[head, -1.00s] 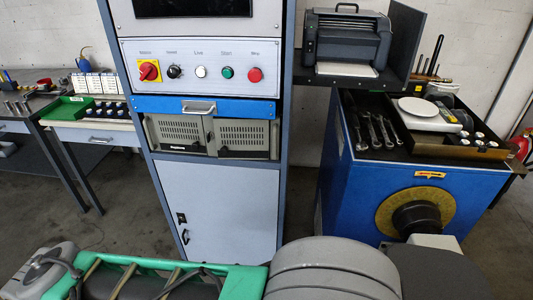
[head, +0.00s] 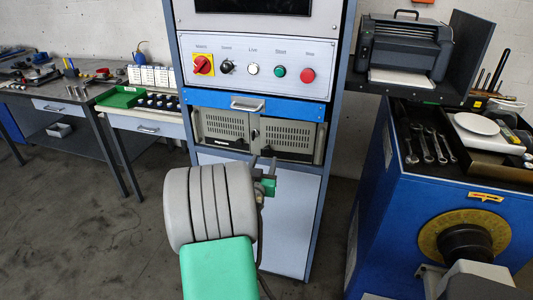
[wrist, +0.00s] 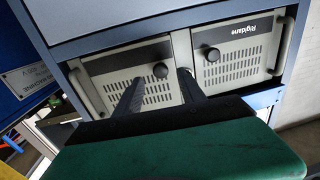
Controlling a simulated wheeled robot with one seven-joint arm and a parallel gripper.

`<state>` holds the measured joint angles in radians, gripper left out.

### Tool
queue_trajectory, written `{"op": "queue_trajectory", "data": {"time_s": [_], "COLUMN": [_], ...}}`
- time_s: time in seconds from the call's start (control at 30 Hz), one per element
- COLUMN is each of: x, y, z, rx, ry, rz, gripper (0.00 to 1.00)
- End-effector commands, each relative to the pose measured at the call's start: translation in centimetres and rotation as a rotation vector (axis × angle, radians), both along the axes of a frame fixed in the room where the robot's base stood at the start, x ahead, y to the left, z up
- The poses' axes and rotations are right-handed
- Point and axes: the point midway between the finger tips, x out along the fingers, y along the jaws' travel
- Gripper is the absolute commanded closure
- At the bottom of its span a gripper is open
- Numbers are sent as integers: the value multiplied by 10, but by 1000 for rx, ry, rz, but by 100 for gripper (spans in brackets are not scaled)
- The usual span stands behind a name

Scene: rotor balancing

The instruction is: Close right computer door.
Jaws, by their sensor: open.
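The computer is a beige-grey rack unit with two vented doors under a blue drawer front. Its right door (head: 290,135) shows at the right in the head view. The wrist view is upside down, so this door (wrist: 130,85) is on its left; it looks slightly angled against the left door, by how much I cannot tell. The left door (head: 222,127), with the logo, appears at right in the wrist view (wrist: 232,55). My gripper (head: 263,165) is open and empty, its fingers (wrist: 160,82) pointing at the unit near the middle seam. Contact is unclear.
The blue drawer front (head: 255,108) with a handle sits just above the computer, below the switch panel (head: 250,65). A cabinet door (head: 290,210) is below. A blue machine (head: 400,210) with tools stands right; a workbench (head: 70,100) stands left. Floor at left is clear.

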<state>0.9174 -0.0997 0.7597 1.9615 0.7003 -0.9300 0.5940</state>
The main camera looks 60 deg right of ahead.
Motion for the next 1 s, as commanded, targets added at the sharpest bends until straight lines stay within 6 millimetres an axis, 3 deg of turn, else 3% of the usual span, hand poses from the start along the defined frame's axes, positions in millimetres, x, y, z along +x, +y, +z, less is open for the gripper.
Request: {"op": "queue_trajectory", "data": {"time_s": [0.23, 0.57, 1.0], "x": [11, 14, 14], "y": [-41, -47, -47], "z": [1, 0, 0], "rx": [1, 1, 2], "ry": [1, 0, 1], "rz": [-1, 2, 2], "gripper": [53, 54, 90]}}
